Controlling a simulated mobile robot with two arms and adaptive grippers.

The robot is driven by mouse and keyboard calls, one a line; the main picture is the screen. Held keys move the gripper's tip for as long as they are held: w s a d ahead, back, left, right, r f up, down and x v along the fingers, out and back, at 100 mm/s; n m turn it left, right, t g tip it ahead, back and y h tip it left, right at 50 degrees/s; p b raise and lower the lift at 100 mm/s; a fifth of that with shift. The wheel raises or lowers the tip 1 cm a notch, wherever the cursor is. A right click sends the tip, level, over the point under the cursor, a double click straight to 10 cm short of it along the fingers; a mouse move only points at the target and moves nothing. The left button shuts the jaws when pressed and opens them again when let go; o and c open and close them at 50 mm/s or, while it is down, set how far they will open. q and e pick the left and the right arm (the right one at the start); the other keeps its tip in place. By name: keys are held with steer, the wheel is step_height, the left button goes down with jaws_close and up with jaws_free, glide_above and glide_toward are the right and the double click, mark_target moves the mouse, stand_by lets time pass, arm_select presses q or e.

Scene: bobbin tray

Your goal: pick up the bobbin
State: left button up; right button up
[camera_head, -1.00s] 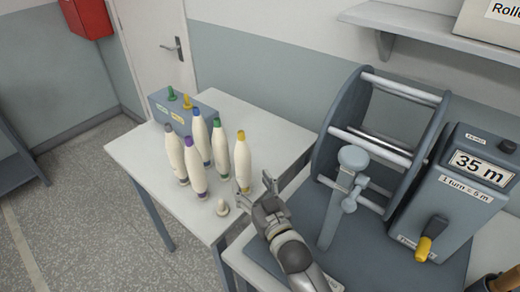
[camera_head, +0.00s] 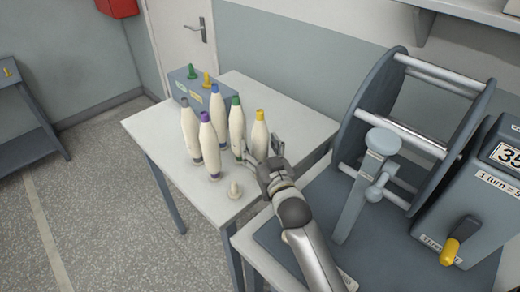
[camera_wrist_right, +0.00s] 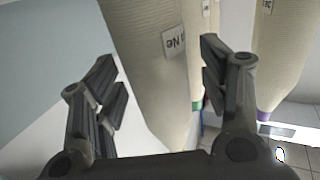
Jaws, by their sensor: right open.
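Several tall cream bobbins stand upright on a white table in the head view. Their tips are yellow (camera_head: 259,133), green (camera_head: 237,125), blue (camera_head: 219,112), purple (camera_head: 208,145) and greyish (camera_head: 190,130). My right gripper (camera_head: 261,151) is open at the yellow-tipped bobbin, its fingers low beside it. In the right wrist view a large cream bobbin (camera_wrist_right: 150,65) with a label stands between the open fingers (camera_wrist_right: 158,65); its tip is hidden by the gripper. Contact cannot be told. Green-tipped and purple-tipped bobbins show behind and to the right. My left gripper is not in view.
A grey box (camera_head: 186,82) with green and yellow pegs is at the back. A reel machine (camera_head: 366,120) with a lever stands close on the right.

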steer(key=shift+w+a, duration=0.1)
steer(key=shift+w, duration=0.15)
steer(key=shift+s, duration=0.1)
steer(key=shift+c, duration=0.4)
steer(key=shift+r, duration=0.1)
steer(key=c, duration=1.1)
